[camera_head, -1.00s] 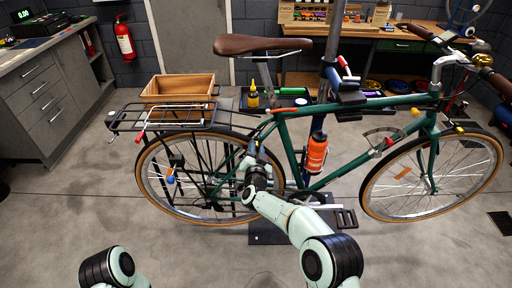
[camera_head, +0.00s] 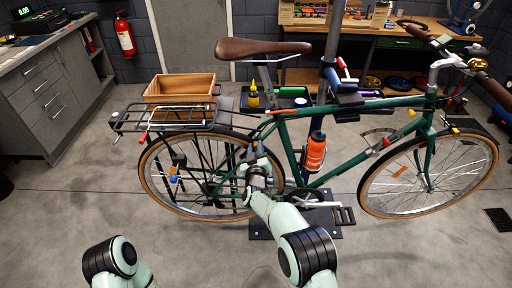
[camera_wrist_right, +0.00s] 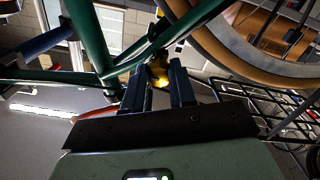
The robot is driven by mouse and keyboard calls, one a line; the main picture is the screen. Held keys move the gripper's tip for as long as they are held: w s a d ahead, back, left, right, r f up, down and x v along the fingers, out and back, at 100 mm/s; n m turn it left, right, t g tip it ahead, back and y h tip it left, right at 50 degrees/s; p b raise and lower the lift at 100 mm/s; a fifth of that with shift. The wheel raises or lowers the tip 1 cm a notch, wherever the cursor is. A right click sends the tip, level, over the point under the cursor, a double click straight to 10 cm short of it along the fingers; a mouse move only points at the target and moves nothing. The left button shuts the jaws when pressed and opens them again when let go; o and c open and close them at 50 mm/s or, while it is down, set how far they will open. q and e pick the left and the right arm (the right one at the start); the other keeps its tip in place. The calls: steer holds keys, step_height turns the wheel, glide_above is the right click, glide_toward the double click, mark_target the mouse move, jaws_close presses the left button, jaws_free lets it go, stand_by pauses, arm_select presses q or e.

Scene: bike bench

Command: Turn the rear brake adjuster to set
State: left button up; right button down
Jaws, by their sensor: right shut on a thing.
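The green bike (camera_head: 362,148) hangs in a stand with its rear wheel (camera_head: 152,180) at the left. My right gripper (camera_head: 252,152) is at the front upper part of the rear wheel, beside the frame. In the right wrist view, the two dark fingers (camera_wrist_right: 156,80) are closed around a small yellow-gold piece (camera_wrist_right: 158,72), which looks like the rear brake adjuster. The fingers hide part of it, and its turn setting cannot be read. The adjuster is too small to make out in the head view. My left gripper is out of view.
A rear rack (camera_head: 165,117) sits over the wheel, left of my right gripper. An orange bottle (camera_head: 315,152) is on the frame to the right. A wooden box (camera_head: 180,88) and a tool tray (camera_head: 284,100) are behind. The floor in front is open.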

steer(key=shift+n+p, duration=0.55)
steer(key=shift+n, duration=1.75)
steer(key=c, duration=0.9)
jaws_free()
steer(key=shift+s, duration=0.1)
steer(key=s+b, duration=0.2)
steer(key=s, duration=1.1)
steer(key=shift+s, duration=0.1)
